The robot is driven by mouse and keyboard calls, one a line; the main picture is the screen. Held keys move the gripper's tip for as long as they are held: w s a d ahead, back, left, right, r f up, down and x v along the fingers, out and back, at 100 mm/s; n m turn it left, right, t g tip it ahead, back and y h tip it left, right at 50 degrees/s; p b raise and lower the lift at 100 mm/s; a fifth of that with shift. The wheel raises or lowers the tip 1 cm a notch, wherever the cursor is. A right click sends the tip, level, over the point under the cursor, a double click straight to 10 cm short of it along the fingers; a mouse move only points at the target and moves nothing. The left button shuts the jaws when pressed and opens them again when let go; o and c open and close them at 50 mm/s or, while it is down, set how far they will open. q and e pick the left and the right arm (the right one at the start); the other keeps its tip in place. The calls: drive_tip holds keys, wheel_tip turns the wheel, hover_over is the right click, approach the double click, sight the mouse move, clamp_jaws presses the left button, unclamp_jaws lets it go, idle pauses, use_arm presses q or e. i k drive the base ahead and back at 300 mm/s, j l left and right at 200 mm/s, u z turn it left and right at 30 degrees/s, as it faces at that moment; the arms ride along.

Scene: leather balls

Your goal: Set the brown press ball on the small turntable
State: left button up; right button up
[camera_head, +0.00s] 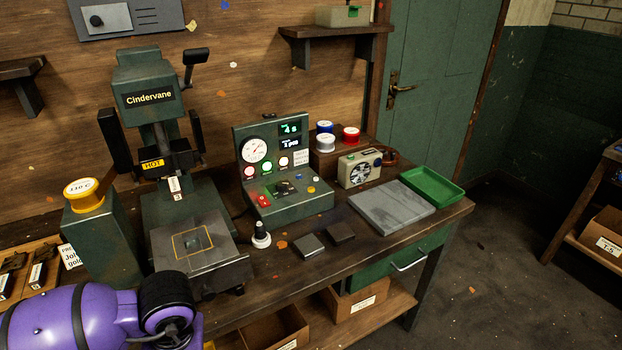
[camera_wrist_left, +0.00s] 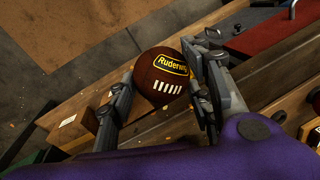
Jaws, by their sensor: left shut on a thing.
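The brown ball (camera_wrist_left: 160,82) shows in the left wrist view, with a yellow-framed label and white lacing marks. My left gripper (camera_wrist_left: 163,68) is shut on it, one finger on each side. In the head view only my purple left arm shows at the lower left; its fingers and the ball are out of that picture. I cannot make out a small turntable in either view. The press (camera_head: 150,95), marked Cindervane, stands at the left of the bench with a yellow square on its plate. My right gripper is not in view.
A control box (camera_head: 285,185) with lit gauges stands mid-bench. Two dark blocks and a small knob lie near the front edge. Open cartons (camera_head: 355,302) sit below.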

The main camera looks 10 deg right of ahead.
sight(383, 151)
drive_tip(key=i+l+z, duration=0.15)
drive_tip(key=l, duration=0.25)
drive_tip(key=i+l+z, duration=0.2)
drive_tip(key=l, duration=0.25)
drive_tip(key=i+l+z, duration=0.15)
drive_tip(key=l, duration=0.25)
drive_tip(key=i+l+z, duration=0.2)
drive_tip(key=l, duration=0.15)
drive_tip(key=k, duration=0.1)
